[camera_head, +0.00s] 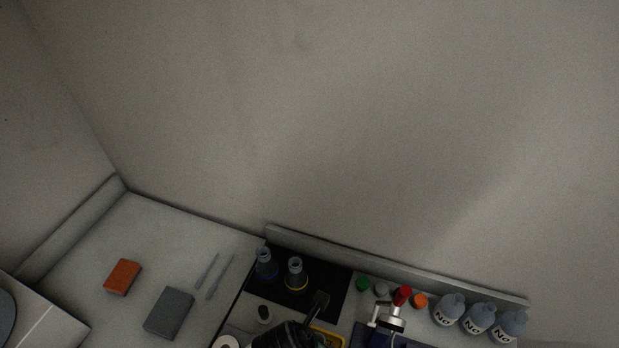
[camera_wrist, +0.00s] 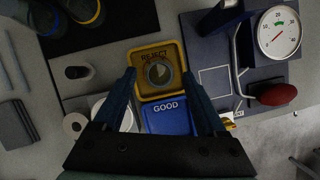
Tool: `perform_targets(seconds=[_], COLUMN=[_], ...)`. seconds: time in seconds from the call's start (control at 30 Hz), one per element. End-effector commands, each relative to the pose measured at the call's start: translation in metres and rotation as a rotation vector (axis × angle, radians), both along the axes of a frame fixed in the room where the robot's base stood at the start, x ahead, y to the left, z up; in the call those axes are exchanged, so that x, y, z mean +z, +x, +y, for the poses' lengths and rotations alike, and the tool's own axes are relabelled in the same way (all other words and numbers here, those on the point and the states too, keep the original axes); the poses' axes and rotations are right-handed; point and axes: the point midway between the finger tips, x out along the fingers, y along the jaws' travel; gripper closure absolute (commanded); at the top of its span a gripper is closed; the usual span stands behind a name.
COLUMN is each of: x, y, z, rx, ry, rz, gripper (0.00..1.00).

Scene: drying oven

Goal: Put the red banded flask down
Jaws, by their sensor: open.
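My gripper (camera_wrist: 159,76) is open, with its two blue fingers apart on the left and right in the wrist view. Between the fingertips, a round greyish vessel (camera_wrist: 159,73) shows from above within the yellow REJECT tray (camera_wrist: 142,54). It looks like a flask, but I cannot make out a red band on it. No finger visibly touches it. The blue GOOD tray (camera_wrist: 168,122) lies beside the yellow one, nearer the gripper base. In the head view my dark gripper (camera_head: 319,303) is at the bottom, over the yellow tray (camera_head: 330,340), and hides most of it.
A blue-banded flask (camera_head: 265,265) and a yellow-banded flask (camera_head: 296,274) stand on a black mat (camera_head: 328,283). A device with a dial gauge (camera_wrist: 278,32) and red knob (camera_wrist: 278,95) stands right. Several bottles (camera_head: 478,318) line the back right. A small dark-topped item (camera_wrist: 79,72) is left.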

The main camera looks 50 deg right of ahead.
Motion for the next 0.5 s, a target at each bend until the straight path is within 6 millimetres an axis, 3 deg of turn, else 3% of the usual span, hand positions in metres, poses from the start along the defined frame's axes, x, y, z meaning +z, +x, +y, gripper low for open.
perform_targets(seconds=[0.23,0.5], x=[0.037,0.049], y=[0.000,-0.002], z=[0.015,0.020], rx=[0.002,0.001], ry=[-0.002,0.000], rz=[-0.003,0.000], gripper=[0.26,0.26])
